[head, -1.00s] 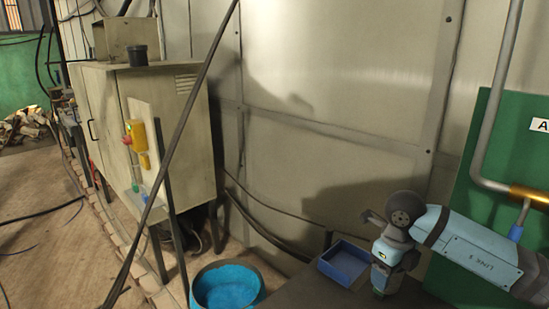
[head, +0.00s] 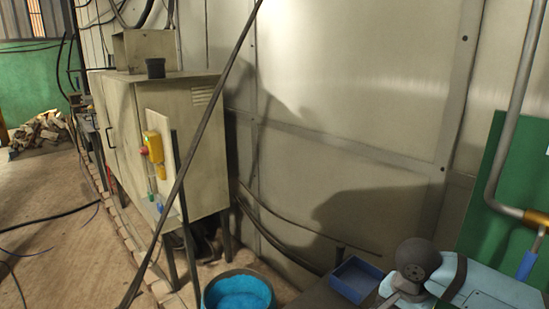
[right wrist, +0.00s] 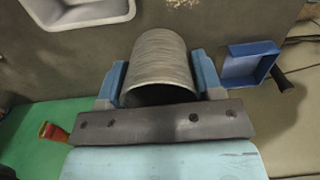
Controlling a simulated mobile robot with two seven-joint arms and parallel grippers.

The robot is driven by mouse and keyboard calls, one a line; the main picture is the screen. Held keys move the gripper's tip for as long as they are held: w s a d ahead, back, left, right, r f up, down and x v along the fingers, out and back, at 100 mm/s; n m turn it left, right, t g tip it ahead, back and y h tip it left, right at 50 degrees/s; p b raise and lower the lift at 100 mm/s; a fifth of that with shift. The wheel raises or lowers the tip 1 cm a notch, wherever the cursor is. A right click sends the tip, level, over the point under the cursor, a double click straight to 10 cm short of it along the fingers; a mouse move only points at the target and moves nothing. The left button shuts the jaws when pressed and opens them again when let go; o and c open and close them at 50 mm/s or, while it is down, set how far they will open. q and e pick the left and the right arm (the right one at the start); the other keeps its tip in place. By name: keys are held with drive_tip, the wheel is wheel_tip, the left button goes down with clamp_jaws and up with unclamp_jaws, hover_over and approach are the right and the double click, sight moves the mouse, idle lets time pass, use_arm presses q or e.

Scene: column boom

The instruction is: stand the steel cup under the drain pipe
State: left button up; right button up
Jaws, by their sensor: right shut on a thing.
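The steel cup (right wrist: 160,58) is a grey brushed cylinder in the right wrist view, its dark open end towards the camera. My right gripper (right wrist: 160,72) is shut on it, one blue finger on each side. Whether the cup touches the dark surface behind it cannot be told. In the head view my right arm is at the lower right; its gripper and the cup are out of sight. My left gripper is not in view.
A blue tray (head: 355,280) lies on the dark bench (head: 308,292), and shows in the right wrist view (right wrist: 250,78). A grey basin (right wrist: 80,22) is at upper left there. A blue-lined tub (head: 238,292) stands left of the bench. A green panel (head: 490,215) stands behind the pipe.

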drive_tip(key=n, duration=0.1)
drive_tip(key=s+n, duration=0.1)
drive_tip(key=n, duration=0.3)
drive_tip(key=shift+s+a+p, duration=0.3)
drive_tip(key=shift+s+p, duration=0.05)
drive_tip(key=shift+p, duration=0.05)
drive_tip(key=n, duration=0.2)
drive_tip(key=s+n, duration=0.1)
drive_tip(key=n, duration=0.1)
drive_tip(key=shift+a+n, duration=0.2)
drive_tip(key=shift+n, duration=0.2)
drive_tip(key=shift+s+f, duration=0.1)
